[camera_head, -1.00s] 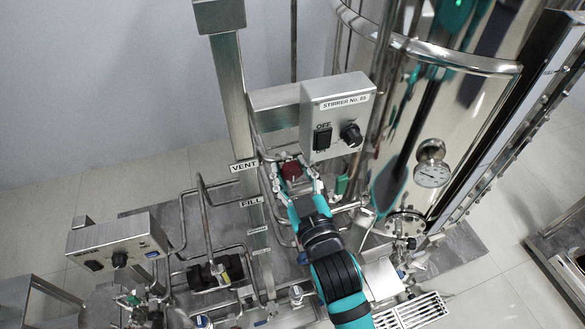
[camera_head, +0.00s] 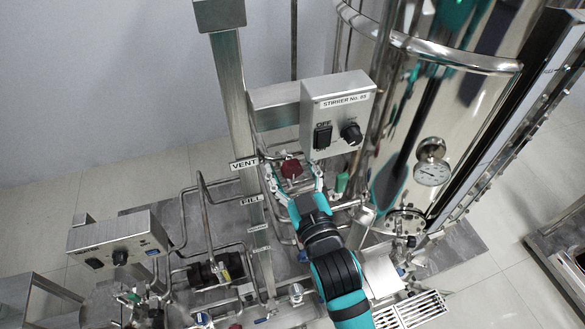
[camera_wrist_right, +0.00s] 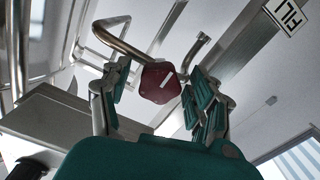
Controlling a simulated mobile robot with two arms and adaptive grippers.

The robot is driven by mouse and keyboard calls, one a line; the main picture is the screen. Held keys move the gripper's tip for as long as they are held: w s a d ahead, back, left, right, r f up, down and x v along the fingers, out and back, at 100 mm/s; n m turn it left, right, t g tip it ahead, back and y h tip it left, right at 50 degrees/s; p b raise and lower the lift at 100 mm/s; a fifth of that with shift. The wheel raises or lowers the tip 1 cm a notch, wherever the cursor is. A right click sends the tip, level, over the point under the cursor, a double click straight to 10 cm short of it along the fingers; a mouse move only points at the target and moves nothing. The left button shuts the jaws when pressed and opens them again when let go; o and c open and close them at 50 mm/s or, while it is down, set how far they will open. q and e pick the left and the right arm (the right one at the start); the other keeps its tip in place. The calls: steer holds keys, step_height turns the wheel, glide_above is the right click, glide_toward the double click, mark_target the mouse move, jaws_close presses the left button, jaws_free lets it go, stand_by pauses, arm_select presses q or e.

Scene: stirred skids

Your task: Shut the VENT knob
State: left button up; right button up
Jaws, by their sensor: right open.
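The VENT knob (camera_head: 291,168) is a dark red knob on the piping, right of the VENT label (camera_head: 244,164) and below the stirrer box. In the right wrist view the red knob (camera_wrist_right: 160,82) shows a white line mark on its face, tilted. My right gripper (camera_head: 294,178) is open, with its fingers on either side of the knob. In the wrist view the fingers (camera_wrist_right: 158,95) stand left and right of it with gaps, apart from the knob. My left gripper is not in view.
The stirrer box (camera_head: 338,112) with a switch and black dial hangs just above the knob. A steel tank with a gauge (camera_head: 432,174) stands to the right. A steel post (camera_head: 236,110) rises to the left. A second control box (camera_head: 118,245) stands at lower left. Bent pipes surround the knob.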

steer(key=v, duration=1.2)
steer(key=s+d+f+g+h+b, duration=0.1)
steer(key=s+f+g, duration=0.15)
steer(key=f, duration=1.15)
steer(key=s+d+f+g+b, duration=0.1)
steer(key=f+g, duration=0.2)
steer(key=f, duration=1.1)
steer(key=s+f+g+h+b, duration=0.1)
steer(key=s+f+g, duration=0.15)
steer(key=f, duration=1.15)
steer(key=s+d+f+m+g+h+b, duration=0.1)
steer(key=s+d+f+g, duration=0.3)
steer(key=s+d+f, duration=0.4)
steer(key=s+d+f+m+g+h+b, duration=0.2)
steer(key=s+d+f+m+g, duration=0.1)
steer(key=s+d+f, duration=0.6)
steer(key=s+f, duration=0.3)
steer(key=f, duration=0.3)
steer(key=shift+s+f+g, duration=0.25)
steer(key=shift+f+g, duration=0.1)
steer(key=shift+g, duration=0.05)
